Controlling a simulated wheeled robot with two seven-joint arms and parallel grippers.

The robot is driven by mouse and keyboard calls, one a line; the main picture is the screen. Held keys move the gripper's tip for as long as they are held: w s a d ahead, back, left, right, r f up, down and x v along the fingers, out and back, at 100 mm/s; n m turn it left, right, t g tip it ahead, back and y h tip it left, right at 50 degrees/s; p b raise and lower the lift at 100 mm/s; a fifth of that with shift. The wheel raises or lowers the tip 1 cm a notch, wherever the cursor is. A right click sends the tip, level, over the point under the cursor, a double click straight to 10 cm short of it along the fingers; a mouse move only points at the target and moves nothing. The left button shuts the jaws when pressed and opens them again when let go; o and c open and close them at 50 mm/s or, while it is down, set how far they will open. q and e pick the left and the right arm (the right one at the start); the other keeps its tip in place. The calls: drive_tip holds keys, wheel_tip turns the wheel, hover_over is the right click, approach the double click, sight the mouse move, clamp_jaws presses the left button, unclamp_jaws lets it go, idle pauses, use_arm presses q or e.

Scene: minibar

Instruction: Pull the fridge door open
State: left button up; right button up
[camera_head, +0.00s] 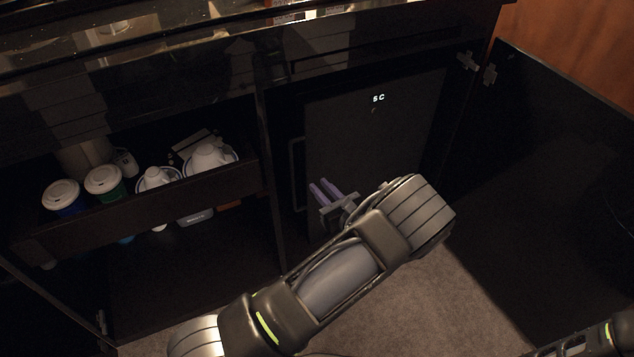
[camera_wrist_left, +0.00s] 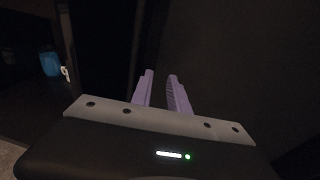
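The fridge door (camera_head: 385,130) is a dark panel with a lit "5 C" display near its top. It looks closed, inside the open cabinet. A thin vertical handle (camera_head: 296,175) runs along its left edge. My left gripper (camera_head: 320,188) is in front of the door, just right of the handle, with its purple fingers pointing left toward it. In the left wrist view the two fingers (camera_wrist_left: 162,84) stand slightly apart with nothing visible between them. The handle cannot be made out there. My right gripper is out of view; only part of that arm shows at the bottom right.
An open cabinet door (camera_head: 550,160) stands to the right of the fridge. At left, a pulled-out drawer (camera_head: 150,212) holds lidded cups (camera_head: 104,180) and white crockery (camera_head: 208,158). The dark counter (camera_head: 200,45) overhangs above. Carpet (camera_head: 450,305) is clear below.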

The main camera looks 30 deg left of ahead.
use_arm(q)
drive_tip(key=shift+f+p+v, duration=0.15)
drive_tip(key=shift+f+v, duration=0.05)
drive_tip(key=shift+v, duration=1.15)
drive_tip(key=shift+f+p+v, duration=0.15)
drive_tip(key=shift+v, duration=1.2)
drive_tip(key=shift+w+d, duration=0.15)
drive_tip(key=shift+w, duration=0.05)
drive_tip(key=p+v, duration=0.1)
drive_tip(key=v, duration=0.6)
drive_tip(key=shift+s+d+p, duration=0.15)
drive_tip(key=shift+d+p, duration=0.2)
drive_tip(key=shift+d, duration=0.05)
drive_tip(key=shift+r, duration=0.25)
